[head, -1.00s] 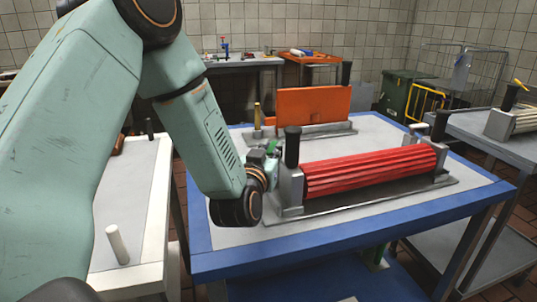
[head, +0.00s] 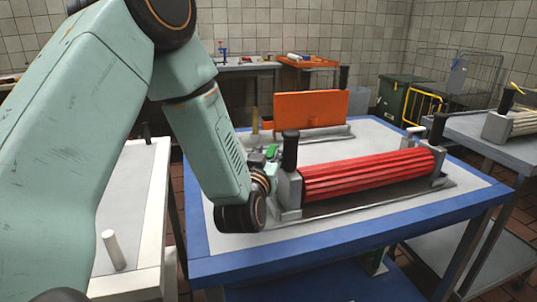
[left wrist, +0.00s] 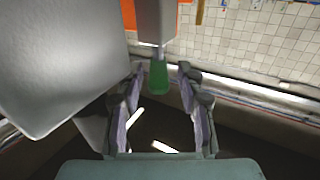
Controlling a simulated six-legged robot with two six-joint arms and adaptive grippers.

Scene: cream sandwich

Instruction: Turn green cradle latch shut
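The green latch handle (left wrist: 158,77) hangs below a grey block (left wrist: 156,20) in the left wrist view. It lies between the two fingertips of my left gripper (left wrist: 161,70). The fingers stand apart on either side, and I see no clear contact. In the head view, a bit of green latch (head: 272,152) shows beside the near-left end of the cradle (head: 289,190). My left gripper (head: 270,165) is there, partly hidden by its own wrist. A red ribbed roller (head: 365,174) lies in the cradle. My right gripper is not in view.
The cradle stands on a blue-edged table (head: 350,242). A black post (head: 290,150) rises at its left end, close to my wrist. An orange panel (head: 312,110) stands behind. A white side table (head: 130,200) with an upright peg (head: 113,250) is at left.

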